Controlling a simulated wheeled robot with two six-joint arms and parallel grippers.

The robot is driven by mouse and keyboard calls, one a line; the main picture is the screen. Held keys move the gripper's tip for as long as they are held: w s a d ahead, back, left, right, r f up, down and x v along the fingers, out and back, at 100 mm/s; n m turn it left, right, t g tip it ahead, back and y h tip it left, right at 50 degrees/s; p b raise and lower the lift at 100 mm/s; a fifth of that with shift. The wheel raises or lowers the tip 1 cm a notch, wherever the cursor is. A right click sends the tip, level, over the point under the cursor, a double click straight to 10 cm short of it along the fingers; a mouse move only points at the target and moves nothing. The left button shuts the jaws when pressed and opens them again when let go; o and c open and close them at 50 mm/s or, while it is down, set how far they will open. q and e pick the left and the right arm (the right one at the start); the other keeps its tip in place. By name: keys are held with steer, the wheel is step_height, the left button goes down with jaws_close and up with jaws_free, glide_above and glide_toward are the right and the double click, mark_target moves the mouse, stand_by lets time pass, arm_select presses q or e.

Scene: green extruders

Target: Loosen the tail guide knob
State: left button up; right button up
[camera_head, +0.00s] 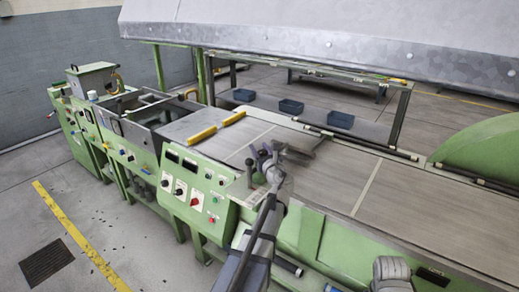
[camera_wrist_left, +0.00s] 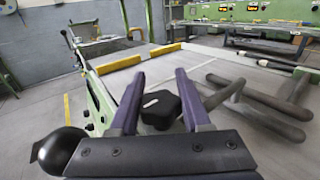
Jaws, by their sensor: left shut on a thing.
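The tail guide knob (camera_wrist_left: 160,108) is a black, lobed knob between the two purple fingers of my left gripper (camera_wrist_left: 160,78) in the left wrist view. The gripper is shut on it. In the head view my left gripper (camera_head: 266,160) is over the green machine's belt edge, beside the control panel. The knob cannot be made out clearly there, among the gripper and grey rods. Grey bent rods (camera_wrist_left: 265,105) of the guide extend to the right of the knob in the wrist view. My right gripper is not in view.
A green control panel (camera_head: 190,190) with knobs and buttons stands left of my left gripper. Two yellow bars (camera_head: 217,127) lie on the machine bed. A black ball-ended lever (camera_wrist_left: 60,148) is near the gripper's left side. Dark blue trays (camera_head: 290,106) stand behind.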

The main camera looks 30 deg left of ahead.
arm_select(q)
jaws_close()
steer(key=shift+g, duration=0.3)
steer(key=n+g+y, duration=0.2)
steer(key=shift+a+g, duration=0.15)
steer(key=shift+g, duration=0.15)
steer(key=shift+s+a+n+g, duration=0.1)
steer(key=shift+s+n+g, duration=0.45)
steer(key=shift+n+g, duration=1.8)
steer(key=shift+s+d+n+g, duration=0.1)
steer(key=shift+s+n+g, duration=0.5)
steer(key=shift+n+g, duration=1.75)
steer(key=shift+s+a+n+g, duration=0.1)
steer(key=shift+s+n+g, duration=0.7)
steer(key=shift+g, duration=2.8)
steer(key=shift+w+n, duration=0.15)
steer(key=shift+n, duration=0.15)
